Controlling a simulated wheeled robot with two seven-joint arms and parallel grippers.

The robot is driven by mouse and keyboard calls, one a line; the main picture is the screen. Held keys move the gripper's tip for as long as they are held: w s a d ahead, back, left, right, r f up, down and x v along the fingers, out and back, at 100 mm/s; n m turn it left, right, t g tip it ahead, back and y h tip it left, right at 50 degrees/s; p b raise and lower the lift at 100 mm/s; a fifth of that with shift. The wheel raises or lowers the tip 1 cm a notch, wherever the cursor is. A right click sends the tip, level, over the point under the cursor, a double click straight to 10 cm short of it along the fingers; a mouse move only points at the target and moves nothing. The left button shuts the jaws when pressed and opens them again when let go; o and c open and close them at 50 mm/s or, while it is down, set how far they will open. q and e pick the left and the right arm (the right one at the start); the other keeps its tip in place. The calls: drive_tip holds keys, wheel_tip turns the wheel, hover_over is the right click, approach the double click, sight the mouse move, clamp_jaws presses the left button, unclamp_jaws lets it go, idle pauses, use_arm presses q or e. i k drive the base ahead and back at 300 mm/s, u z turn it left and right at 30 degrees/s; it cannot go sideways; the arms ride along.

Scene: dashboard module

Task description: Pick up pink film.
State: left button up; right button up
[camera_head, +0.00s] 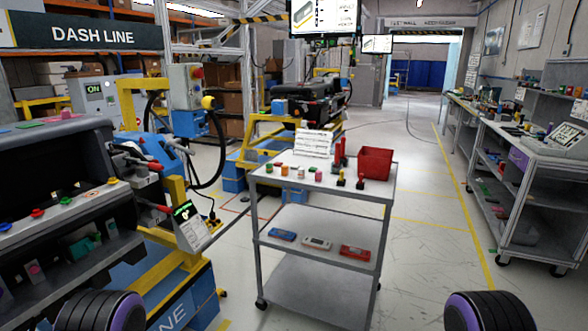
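A flat pink piece, which looks like the pink film (68,114), lies on top of the dark dashboard module (20,160) at the left. A green flat piece (31,124) lies beside it. A smaller pink item (35,270) shows in the module's lower opening; I cannot tell what it is. Neither of my grippers is in view. Only rounded black and purple parts, which look like my own arms, show at the bottom left and bottom right.
A grey cart (272,181) with small parts, a red bin (375,163) and tools stands in the middle. A yellow stand (180,265) and blue-and-red tool (155,150) are right of the module. Shelving (510,190) lines the right wall. Floor between cart and shelving is clear.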

sight(65, 115)
drive_tip(key=z, duration=0.25)
drive_tip(key=i, duration=1.75)
drive_tip(key=u, duration=2.35)
